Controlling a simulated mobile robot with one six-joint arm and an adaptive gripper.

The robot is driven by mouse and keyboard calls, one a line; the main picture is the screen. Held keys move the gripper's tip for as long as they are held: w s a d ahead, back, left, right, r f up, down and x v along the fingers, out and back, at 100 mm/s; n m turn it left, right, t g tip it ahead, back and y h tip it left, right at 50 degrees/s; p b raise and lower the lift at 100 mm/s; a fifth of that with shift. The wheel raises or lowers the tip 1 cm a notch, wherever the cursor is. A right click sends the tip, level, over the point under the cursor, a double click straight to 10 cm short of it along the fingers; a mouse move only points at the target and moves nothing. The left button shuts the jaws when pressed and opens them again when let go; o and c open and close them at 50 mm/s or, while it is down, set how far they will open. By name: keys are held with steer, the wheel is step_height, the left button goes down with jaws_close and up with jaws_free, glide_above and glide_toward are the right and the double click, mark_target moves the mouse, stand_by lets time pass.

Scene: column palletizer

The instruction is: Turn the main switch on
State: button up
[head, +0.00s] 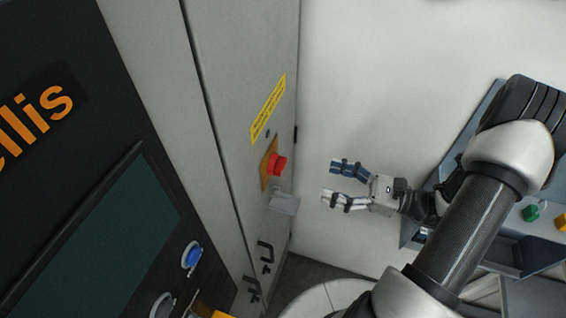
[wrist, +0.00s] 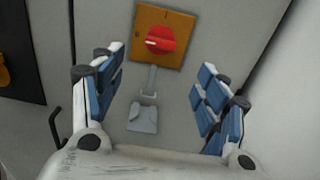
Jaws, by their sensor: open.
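The main switch is a red rotary knob (head: 277,164) on an orange-yellow plate (head: 267,170), mounted on the grey cabinet door. In the wrist view the red knob (wrist: 161,41) is at the top centre, with a pale mark on its left part, on its square plate (wrist: 181,22). My gripper (head: 337,181) is open and empty, to the right of the knob and apart from it in the head view. In the wrist view its two fingers (wrist: 160,100) are spread, and the knob lies beyond them. Nothing hides the knob.
A grey padlock-like latch (head: 284,202) hangs below the switch; it also shows between the fingers in the wrist view (wrist: 143,117). A yellow label (head: 268,108) is above. A dark panel with a screen (head: 105,235) is at left. A blue-grey box (head: 470,225) stands right.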

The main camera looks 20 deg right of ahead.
mark_target(283, 165)
steer(key=p+x, duration=0.1)
steer(key=x, duration=1.2)
steer(key=shift+w+a, duration=0.2)
steer(key=shift+w, duration=0.05)
steer(key=shift+c, duration=0.3)
steer(key=c, duration=1.1)
